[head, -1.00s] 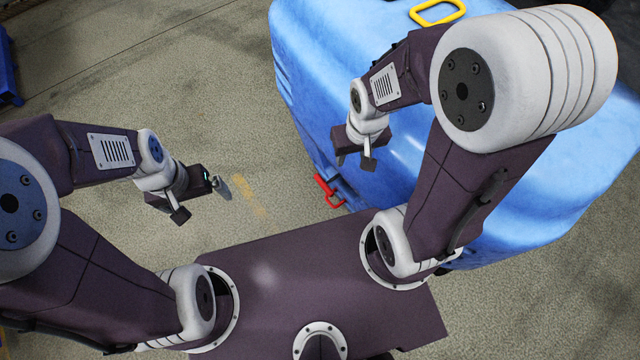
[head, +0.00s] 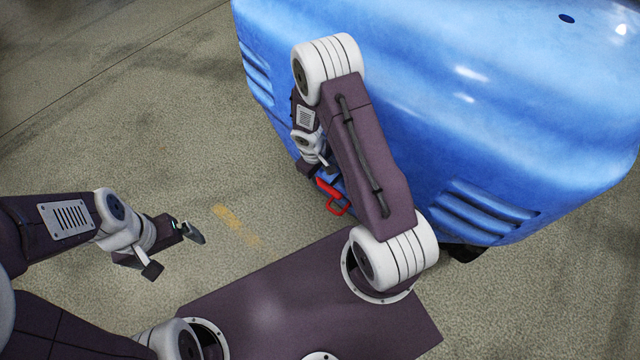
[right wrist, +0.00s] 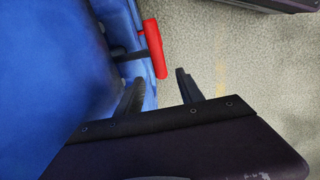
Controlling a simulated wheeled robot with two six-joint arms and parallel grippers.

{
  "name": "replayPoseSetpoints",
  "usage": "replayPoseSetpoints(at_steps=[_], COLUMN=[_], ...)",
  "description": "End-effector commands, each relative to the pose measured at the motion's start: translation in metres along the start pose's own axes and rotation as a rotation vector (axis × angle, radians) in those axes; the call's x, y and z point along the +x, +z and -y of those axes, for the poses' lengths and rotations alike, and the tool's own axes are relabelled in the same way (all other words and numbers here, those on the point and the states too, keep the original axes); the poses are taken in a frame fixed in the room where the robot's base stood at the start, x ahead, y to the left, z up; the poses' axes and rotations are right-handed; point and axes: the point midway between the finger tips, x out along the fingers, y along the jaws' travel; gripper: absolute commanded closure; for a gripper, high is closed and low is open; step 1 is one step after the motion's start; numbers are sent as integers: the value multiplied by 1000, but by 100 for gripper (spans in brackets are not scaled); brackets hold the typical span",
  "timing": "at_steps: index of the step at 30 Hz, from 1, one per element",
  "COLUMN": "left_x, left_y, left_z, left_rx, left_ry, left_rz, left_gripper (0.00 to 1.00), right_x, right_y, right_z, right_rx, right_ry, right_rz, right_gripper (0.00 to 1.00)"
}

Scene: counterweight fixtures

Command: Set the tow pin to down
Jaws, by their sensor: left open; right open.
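The tow pin's red handle (head: 333,197) sticks out low on the near side of the blue machine (head: 450,110). In the right wrist view the red handle (right wrist: 154,50) lies just beyond the fingertips, beside a dark rod at the blue body. My right gripper (head: 318,170) is open and empty, close to the red handle in the head view. Its spread fingers (right wrist: 160,78) show in the right wrist view, apart from the handle. The pin's lower part is hidden. My left gripper (head: 173,252) is open and empty over the floor at the left.
The blue machine's bulky body fills the upper right and stands close beside my right arm. Its vented lower panel (head: 485,212) is near my base. The concrete floor (head: 130,130) at the left is clear, with a worn yellow mark (head: 235,222).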

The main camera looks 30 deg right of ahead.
Motion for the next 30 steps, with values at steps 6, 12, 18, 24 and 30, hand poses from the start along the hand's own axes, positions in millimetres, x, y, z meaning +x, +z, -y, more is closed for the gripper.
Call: replayPoseSetpoints(at_steps=[6, 12, 18, 24, 30], left_x=[30, 37, 36, 36, 36], left_y=[3, 4, 4, 4, 4], left_z=[1, 1, 1, 1, 1], left_rx=[0, 0, 0, 0, 0], left_ry=[0, 0, 0, 0, 0], left_rz=[1, 1, 1, 1, 1], left_gripper=[0, 0, 0, 0, 0], right_x=[52, 68, 68, 67, 67], right_y=[1, 1, 0, 1, 1], right_z=[1, 0, 0, 0, 0], right_rx=[1, 1, 2, 2, 1], right_ry=[-1, 0, 0, 0, 0], right_rz=[3, 1, 1, 1, 1], right_gripper=[56, 56, 56, 97, 100])
